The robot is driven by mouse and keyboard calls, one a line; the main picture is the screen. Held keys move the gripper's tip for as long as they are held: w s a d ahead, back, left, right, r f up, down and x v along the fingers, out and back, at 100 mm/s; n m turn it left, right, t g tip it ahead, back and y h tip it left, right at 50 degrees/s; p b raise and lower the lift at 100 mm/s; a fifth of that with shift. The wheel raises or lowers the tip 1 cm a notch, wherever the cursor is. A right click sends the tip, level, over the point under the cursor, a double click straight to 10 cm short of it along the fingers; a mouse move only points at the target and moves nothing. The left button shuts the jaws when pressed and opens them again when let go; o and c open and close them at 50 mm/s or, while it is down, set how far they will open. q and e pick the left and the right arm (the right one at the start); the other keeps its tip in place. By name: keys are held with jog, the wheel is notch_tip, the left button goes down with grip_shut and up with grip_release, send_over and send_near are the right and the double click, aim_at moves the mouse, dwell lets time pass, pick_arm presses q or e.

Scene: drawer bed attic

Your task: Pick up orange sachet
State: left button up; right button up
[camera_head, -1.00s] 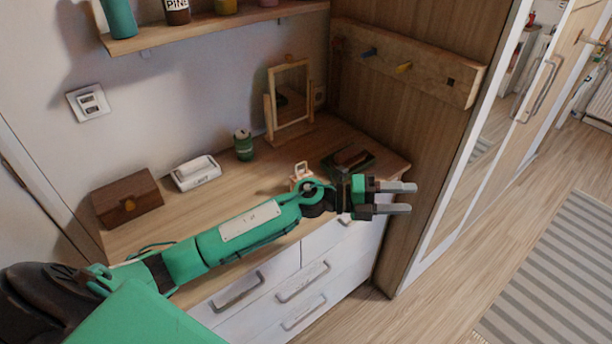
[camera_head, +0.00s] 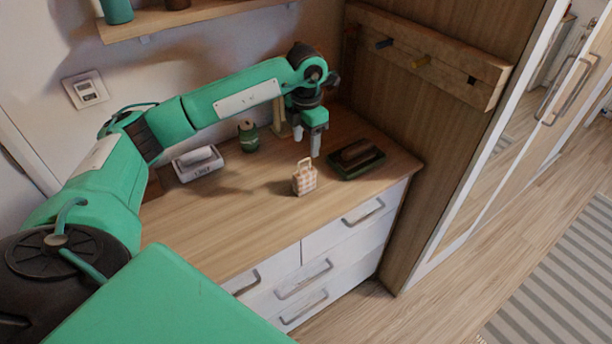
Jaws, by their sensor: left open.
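A small orange-and-cream checked bag with a loop handle, which looks like the orange sachet (camera_head: 304,180), stands upright on the wooden dresser top (camera_head: 230,225), near its front edge. My left gripper (camera_head: 307,143) points down above and behind the sachet, apart from it. Its two grey fingers are open with nothing between them. My right gripper is out of view.
A dark tray with a brown object (camera_head: 356,159) lies right of the sachet. A green can (camera_head: 248,136) and a white box (camera_head: 197,163) stand to the left. A wooden panel with pegs (camera_head: 425,58) bounds the right side. The dresser front-left is clear.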

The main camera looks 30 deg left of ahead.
aim_at(305, 172)
pick_arm(q)
notch_tip(305, 172, down, 7)
jog(key=shift+r+p, duration=0.2)
jog(key=shift+p, duration=0.4)
jog(key=shift+s+f+p, duration=0.15)
jog(key=shift+f+p, duration=0.35)
jog(key=shift+f, duration=0.1)
notch_tip(305, 172, down, 3)
jog(key=shift+s+f+p, duration=0.1)
jog(key=shift+f+p, duration=0.1)
jog(key=shift+p, duration=0.5)
jog(key=shift+f, duration=0.4)
jog(key=shift+c, duration=0.5)
jog(key=c, duration=1.1)
jog(key=shift+o, duration=0.2)
jog(key=shift+r, duration=0.1)
